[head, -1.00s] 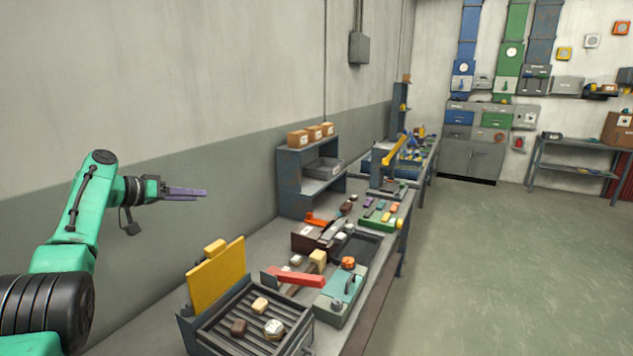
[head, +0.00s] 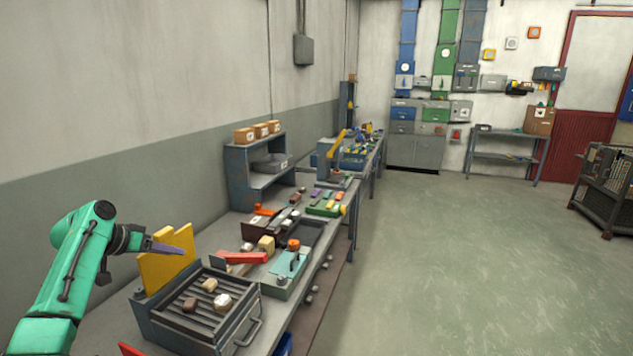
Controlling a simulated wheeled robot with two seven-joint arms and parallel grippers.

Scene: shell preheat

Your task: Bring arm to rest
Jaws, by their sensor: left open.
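My left arm, green with black joints, comes in from the left in the head view. Its gripper (head: 168,249) points right, with its grey-purple fingers showing in front of the upright yellow plate (head: 160,272). The gripper is open and nothing shows between its fingers. I cannot tell whether it touches the plate. My right gripper is not in view.
A grill-like tray (head: 205,340) on the workbench bears several small pieces. Beyond it lie a red-handled item (head: 240,258), a pale green box (head: 288,275) and a grey shelf (head: 233,170) with cardboard boxes. The floor (head: 450,270) at right is clear.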

